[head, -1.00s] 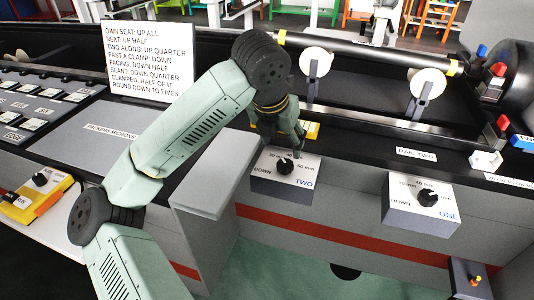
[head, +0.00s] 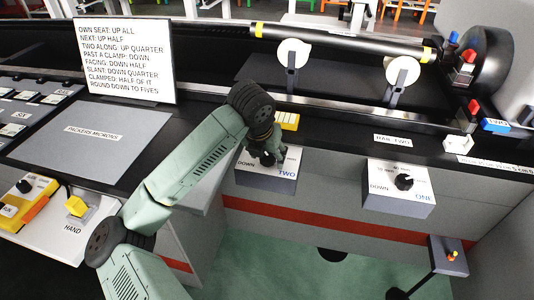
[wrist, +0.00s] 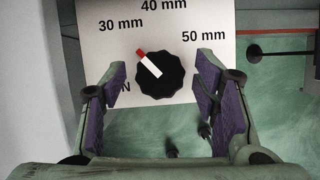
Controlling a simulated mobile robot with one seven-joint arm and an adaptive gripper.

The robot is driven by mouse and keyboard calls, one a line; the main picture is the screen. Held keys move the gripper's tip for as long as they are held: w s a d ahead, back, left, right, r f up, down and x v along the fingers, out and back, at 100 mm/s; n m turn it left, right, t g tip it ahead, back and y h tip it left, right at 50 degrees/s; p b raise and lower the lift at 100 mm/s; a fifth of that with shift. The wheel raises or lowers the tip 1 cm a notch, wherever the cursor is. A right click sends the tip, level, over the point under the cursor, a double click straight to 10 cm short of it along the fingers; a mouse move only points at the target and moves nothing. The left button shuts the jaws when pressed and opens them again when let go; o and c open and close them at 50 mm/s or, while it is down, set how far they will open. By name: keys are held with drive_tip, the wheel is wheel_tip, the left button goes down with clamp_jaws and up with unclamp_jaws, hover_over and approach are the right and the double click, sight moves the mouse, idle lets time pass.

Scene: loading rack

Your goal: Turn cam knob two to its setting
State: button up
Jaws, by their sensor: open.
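Cam knob two (wrist: 160,74) is a black scalloped knob with a red-and-white pointer. In the wrist view its red end points up-left, toward the 30 mm mark; 40 mm and 50 mm marks also show, and DOWN is mostly hidden. The knob sits on a pale box marked TWO (head: 286,174). My gripper (wrist: 162,72) is open, its purple-padded fingers on the left and right of the knob, with gaps visible on both sides.
Box ONE (head: 398,205) with its black knob (head: 404,182) stands to the right. A white rule card (head: 125,55) starts "OWN SEAT: UP ALL". A roller bar (head: 340,42) lies across the rack behind. A yellow block (head: 287,120) is just behind my gripper. A grey panel marked PACKERS MICRONS (head: 95,145) is left.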

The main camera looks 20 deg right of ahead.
drive_tip(key=c, duration=1.1)
